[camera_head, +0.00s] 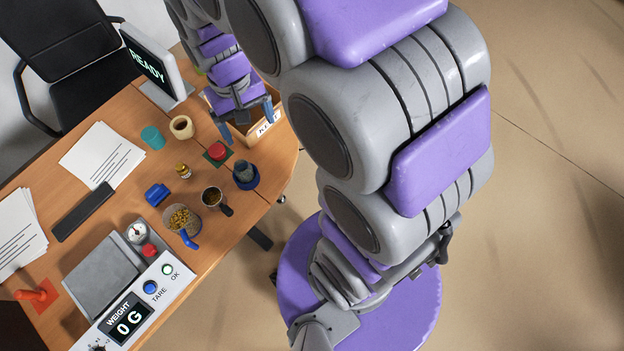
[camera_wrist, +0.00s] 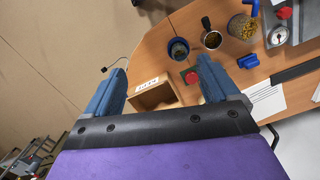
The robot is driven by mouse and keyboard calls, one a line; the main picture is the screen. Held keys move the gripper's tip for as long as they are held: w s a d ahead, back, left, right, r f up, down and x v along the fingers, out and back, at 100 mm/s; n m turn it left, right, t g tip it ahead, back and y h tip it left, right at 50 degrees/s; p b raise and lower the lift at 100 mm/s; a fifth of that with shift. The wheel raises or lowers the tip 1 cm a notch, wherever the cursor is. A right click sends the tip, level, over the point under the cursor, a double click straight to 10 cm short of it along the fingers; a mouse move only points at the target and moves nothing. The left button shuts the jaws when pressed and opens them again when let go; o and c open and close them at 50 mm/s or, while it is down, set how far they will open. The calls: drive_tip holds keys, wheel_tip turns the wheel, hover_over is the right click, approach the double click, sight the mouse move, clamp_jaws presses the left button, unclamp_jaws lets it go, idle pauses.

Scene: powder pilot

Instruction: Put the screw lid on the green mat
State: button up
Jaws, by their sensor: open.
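A red round lid (camera_head: 218,149), which looks like the screw lid, sits on the small dark green mat (camera_head: 207,158) near the table's right side. Both also show in the wrist view, the lid (camera_wrist: 191,77) on the mat (camera_wrist: 183,73), just left of one finger. My gripper (camera_head: 246,124) is open and empty. It is at the open cardboard box (camera_head: 278,117), beyond the lid and apart from it. In the wrist view the box (camera_wrist: 155,95) shows between the fingers of my gripper (camera_wrist: 162,72). The arm hides part of the box.
A jar of yellow pieces (camera_head: 180,218), a scale (camera_head: 100,272), a beige ring (camera_head: 181,127) and a READY screen (camera_head: 155,66) are also on the table.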

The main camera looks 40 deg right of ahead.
drive_tip(key=s+d+r, duration=0.1)
drive_tip(key=s, duration=0.9)
drive_tip(key=s+d+r, duration=0.1)
drive_tip(key=s+r, duration=0.1)
drive_tip(key=s, duration=0.8)
drive_tip(key=shift+r+n+g, duration=0.3)
drive_tip(key=shift+f+b, duration=0.65)
